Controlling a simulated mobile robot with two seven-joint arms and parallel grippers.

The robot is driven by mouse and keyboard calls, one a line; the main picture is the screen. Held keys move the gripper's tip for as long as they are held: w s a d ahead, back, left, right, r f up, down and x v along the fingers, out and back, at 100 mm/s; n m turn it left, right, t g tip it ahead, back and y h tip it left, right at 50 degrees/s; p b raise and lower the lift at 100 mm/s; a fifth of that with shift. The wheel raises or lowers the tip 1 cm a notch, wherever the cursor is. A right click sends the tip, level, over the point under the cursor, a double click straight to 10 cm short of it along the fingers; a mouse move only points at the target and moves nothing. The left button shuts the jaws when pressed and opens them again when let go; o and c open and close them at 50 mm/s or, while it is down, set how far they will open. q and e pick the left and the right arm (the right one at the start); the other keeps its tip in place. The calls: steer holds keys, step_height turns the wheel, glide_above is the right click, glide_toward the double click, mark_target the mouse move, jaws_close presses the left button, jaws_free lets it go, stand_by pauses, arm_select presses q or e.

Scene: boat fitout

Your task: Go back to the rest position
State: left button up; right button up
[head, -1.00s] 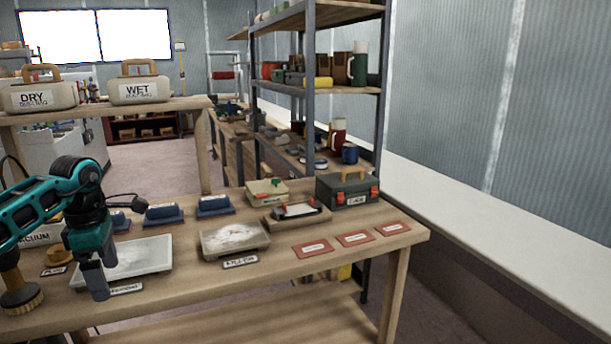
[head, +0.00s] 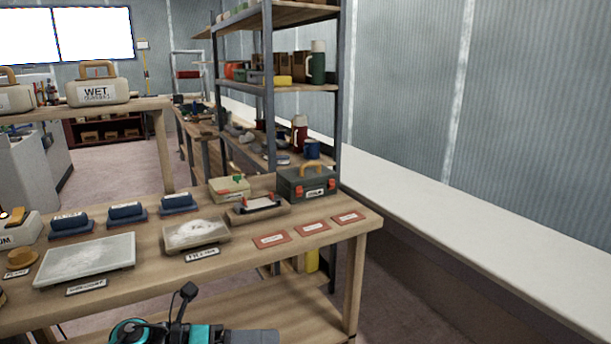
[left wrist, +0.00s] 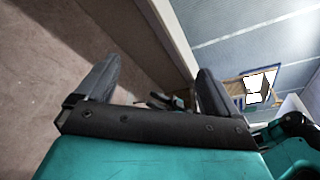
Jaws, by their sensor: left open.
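My left gripper (head: 252,337) is at the bottom edge of the head view, low in front of the workbench (head: 225,272) and clear of its top. In the left wrist view its two dark fingers (left wrist: 155,85) stand wide apart with nothing between them. Floor, a pale wall ledge and the corrugated wall show beyond the fingers. My right gripper is not in view.
The bench holds two pale trays (head: 85,262) (head: 196,235), several blue blocks (head: 127,211), three red cards (head: 312,227) and a dark toolbox (head: 308,183). A shelf rack (head: 270,110) stands behind. A white ledge (head: 450,215) runs along the right wall.

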arm_select(q)
steer(key=s+a+f+m+t+y, duration=0.2)
steer(key=s+a+f+m+y, duration=0.1)
steer(key=m, duration=0.8)
steer(key=s+a+f+m+t+y, duration=0.2)
steer(key=s+f+m+y, duration=0.4)
steer(key=m, duration=0.5)
steer(key=s+a+f+m+t+y+p, duration=0.1)
steer(key=s+a+f+m+t+y, duration=0.1)
steer(key=s+a+f+m+y, duration=0.2)
steer(key=s+f+m, duration=0.3)
steer(key=s+m, duration=0.1)
steer(key=m, duration=0.4)
steer(key=shift+f+t, duration=0.3)
steer(key=shift+f, duration=0.05)
